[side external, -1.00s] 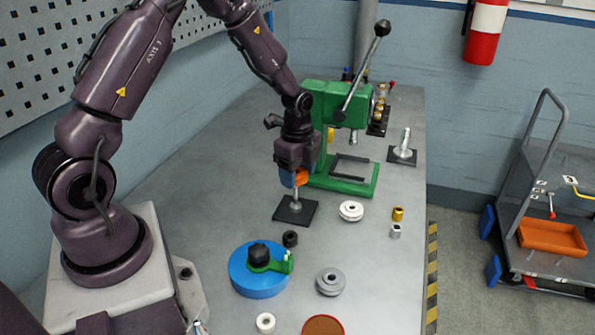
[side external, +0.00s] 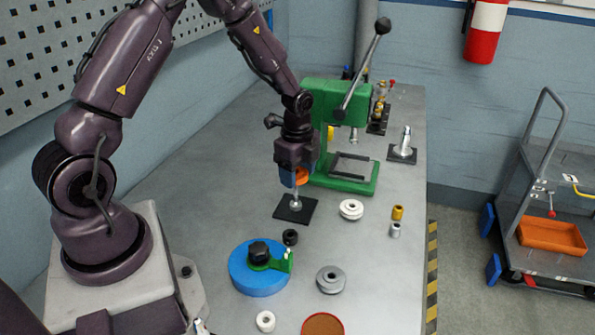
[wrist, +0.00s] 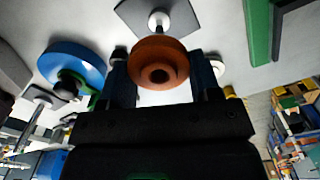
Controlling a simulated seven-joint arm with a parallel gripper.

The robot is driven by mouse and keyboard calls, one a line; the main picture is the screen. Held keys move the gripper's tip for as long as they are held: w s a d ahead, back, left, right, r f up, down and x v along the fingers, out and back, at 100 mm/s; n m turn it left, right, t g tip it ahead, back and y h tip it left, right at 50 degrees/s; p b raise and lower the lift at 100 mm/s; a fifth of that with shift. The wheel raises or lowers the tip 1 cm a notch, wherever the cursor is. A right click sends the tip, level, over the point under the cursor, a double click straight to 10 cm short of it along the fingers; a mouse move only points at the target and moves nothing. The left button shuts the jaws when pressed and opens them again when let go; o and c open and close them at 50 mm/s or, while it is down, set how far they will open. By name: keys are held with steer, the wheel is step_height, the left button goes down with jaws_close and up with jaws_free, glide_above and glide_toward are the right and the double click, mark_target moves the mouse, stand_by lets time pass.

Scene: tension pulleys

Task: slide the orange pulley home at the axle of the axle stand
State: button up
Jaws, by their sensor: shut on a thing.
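The orange pulley (side external: 303,176) is between the two fingers of my gripper (side external: 298,180), which is shut on it. In the wrist view the pulley (wrist: 158,55) shows its round face and dark bore between the fingertips (wrist: 160,68). The axle stand (side external: 296,210) has a dark square base and a pale upright axle, just below my gripper in the side view. In the wrist view the stand (wrist: 180,14) lies beyond the pulley's upper rim, and its axle shows outside the bore. The pulley looks tilted and above the axle; fingers partly hide it in the side view.
A green press (side external: 345,182) stands close behind and right of my gripper. A white pulley (side external: 351,209), a grey pulley (side external: 330,280), a black collar (side external: 290,237) and a blue disc (side external: 252,278) lie nearby. Another post (side external: 403,150) stands at the back right.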

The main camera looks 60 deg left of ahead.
mark_target(298, 204)
steer(key=shift+f, duration=0.15)
steer(key=shift+f, duration=1.35)
steer(key=shift+f, duration=0.2)
steer(key=shift+f, duration=1.3)
steer(key=shift+f, duration=0.15)
steer(key=shift+f, duration=0.35)
stand_by(0.4)
steer(key=o, duration=1)
steer(key=shift+o, duration=0.2)
